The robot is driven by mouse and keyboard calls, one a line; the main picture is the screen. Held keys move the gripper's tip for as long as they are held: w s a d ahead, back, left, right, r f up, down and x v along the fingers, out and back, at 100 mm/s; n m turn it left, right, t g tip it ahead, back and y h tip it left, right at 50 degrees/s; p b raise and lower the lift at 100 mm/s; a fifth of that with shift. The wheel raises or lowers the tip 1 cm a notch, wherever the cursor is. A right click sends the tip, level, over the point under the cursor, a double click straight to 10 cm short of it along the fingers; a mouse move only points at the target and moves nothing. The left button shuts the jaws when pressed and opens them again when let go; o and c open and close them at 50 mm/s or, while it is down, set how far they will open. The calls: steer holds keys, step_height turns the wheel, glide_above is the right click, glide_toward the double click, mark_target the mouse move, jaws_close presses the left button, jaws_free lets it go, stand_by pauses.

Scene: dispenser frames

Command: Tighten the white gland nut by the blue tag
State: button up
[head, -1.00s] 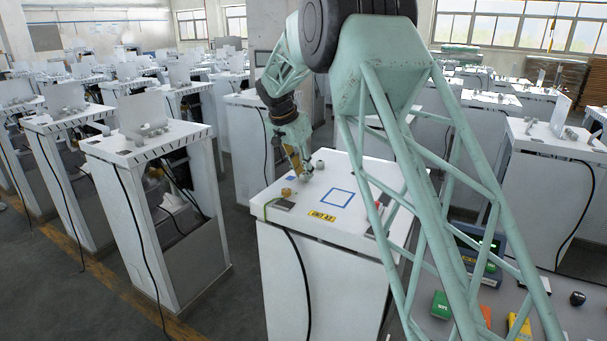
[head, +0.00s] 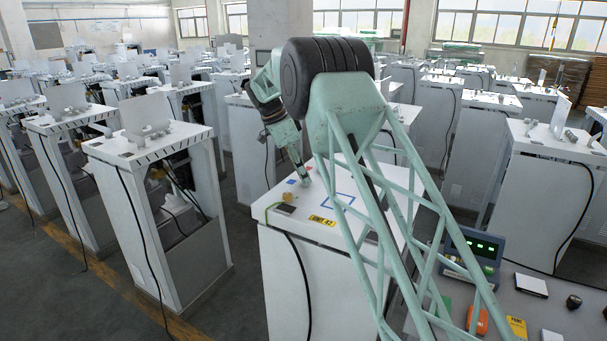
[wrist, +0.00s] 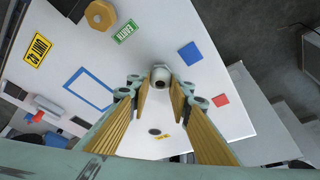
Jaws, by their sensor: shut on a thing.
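The white gland nut (wrist: 161,76) is a small rounded pale piece with a dark opening, seen in the wrist view between my fingertips. My gripper (wrist: 159,84) is shut on it, with its ribbed yellow-brown fingers on either side. In the head view my gripper (head: 306,180) points down at the white cabinet top (head: 268,211). The blue tag (wrist: 190,53) lies flat just right of the nut in the wrist view and also shows in the head view (head: 290,181). I cannot tell whether the nut touches the surface.
A red tag (wrist: 220,99) lies on the cabinet top. A brass-coloured hex piece (wrist: 100,14), a green label (wrist: 126,31), a yellow unit label (wrist: 38,50) and a blue square outline (wrist: 90,88) are around. A grey side table (head: 550,300) with several small items stands at the right.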

stand_by(0.4)
steer(key=o, duration=0.8)
steer(key=shift+o, duration=0.2)
steer(key=shift+a+r, duration=0.1)
steer(key=shift+r, duration=0.05)
steer(key=v, duration=1.1)
steer(key=shift+r, duration=0.35)
